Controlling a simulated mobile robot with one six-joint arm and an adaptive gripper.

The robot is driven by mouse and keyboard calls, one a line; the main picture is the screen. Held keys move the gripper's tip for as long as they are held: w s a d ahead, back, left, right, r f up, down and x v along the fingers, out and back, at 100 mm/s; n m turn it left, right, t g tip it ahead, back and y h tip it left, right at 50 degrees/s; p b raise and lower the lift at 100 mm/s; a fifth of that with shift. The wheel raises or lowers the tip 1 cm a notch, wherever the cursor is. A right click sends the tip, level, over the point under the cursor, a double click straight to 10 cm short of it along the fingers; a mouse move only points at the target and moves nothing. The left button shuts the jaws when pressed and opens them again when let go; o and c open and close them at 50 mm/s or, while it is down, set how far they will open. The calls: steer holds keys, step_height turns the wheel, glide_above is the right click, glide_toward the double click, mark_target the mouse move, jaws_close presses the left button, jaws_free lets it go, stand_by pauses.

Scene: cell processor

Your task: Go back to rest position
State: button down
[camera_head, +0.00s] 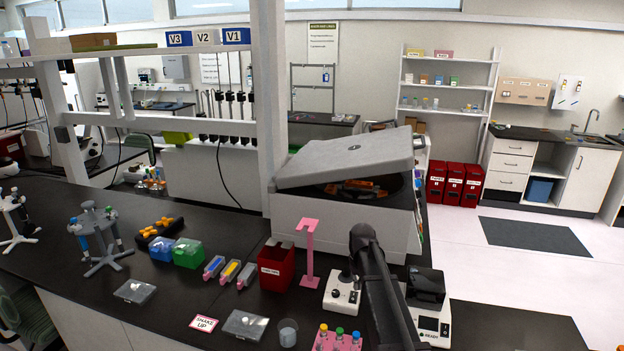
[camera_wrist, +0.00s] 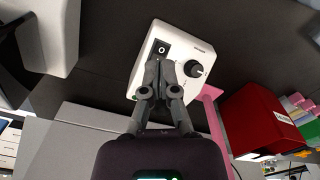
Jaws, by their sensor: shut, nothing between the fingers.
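My gripper (camera_wrist: 160,75) is shut and empty in the wrist view. Its fingertips appear over the white device with a switch and a round knob (camera_wrist: 190,55), covering part of its face. I cannot tell whether they touch it. In the head view my dark arm (camera_head: 378,290) reaches over the bench just right of this small white device (camera_head: 342,297). The gripper's fingers are not clear in the head view.
A pink stand (camera_head: 309,255) and a red bin (camera_head: 276,268) stand left of the device. A black-and-white instrument (camera_head: 428,305) is close on the right. A centrifuge with a raised lid (camera_head: 345,160) stands behind. A pink tube rack (camera_head: 336,342) is in front.

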steer(key=s+f+m+b, duration=0.1)
steer(key=s+f+b, duration=0.1)
steer(key=s, duration=1)
steer(key=s+f+m+b, duration=0.1)
steer(key=s+f+b, duration=0.1)
steer(key=s, duration=1)
steer(key=shift+s, duration=0.3)
steer(key=shift+f, duration=0.1)
